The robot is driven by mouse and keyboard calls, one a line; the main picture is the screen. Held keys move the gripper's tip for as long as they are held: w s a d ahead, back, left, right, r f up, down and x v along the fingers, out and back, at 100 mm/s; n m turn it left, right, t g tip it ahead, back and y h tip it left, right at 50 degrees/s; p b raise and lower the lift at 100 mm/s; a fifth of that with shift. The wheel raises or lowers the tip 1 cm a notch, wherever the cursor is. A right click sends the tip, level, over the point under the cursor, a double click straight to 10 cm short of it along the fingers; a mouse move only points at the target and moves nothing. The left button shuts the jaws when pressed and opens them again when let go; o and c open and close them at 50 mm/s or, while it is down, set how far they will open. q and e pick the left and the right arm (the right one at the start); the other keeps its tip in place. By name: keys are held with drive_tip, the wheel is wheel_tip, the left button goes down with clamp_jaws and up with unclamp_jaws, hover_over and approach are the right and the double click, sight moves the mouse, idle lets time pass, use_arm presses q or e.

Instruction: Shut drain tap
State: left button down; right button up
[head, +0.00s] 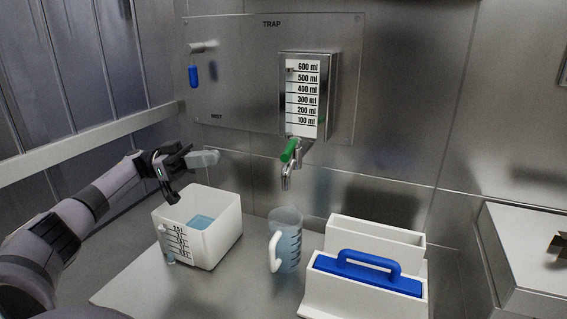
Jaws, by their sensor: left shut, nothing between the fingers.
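The drain tap is a metal spout (286,181) with a green lever (290,150), mounted below the gauge (305,97) on the TRAP panel. The lever slants down to the left from the tap body. My left gripper (210,158) is shut and empty. It is left of the tap, above the white tub, with a clear gap between its fingertips and the green lever. A clear measuring jug (288,256) with a white handle stands below the spout. My right gripper is not in view.
A white tub (225,232) with bluish liquid stands left of the jug. A white holder (375,238) with a blue-handled block (362,267) stands at right. A blue-tipped lever (193,76) hangs on the panel at upper left. A metal box (530,235) is at far right.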

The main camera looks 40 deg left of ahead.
use_arm(q)
drive_tip(key=p, duration=0.3)
approach(289, 150)
drive_tip(key=w+d, duration=0.3)
drive_tip(key=shift+w+d+r, duration=0.15)
drive_tip(key=shift+d, duration=0.6)
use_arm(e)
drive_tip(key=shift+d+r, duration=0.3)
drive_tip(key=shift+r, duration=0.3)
use_arm(q)
drive_tip(key=shift+d, duration=0.1)
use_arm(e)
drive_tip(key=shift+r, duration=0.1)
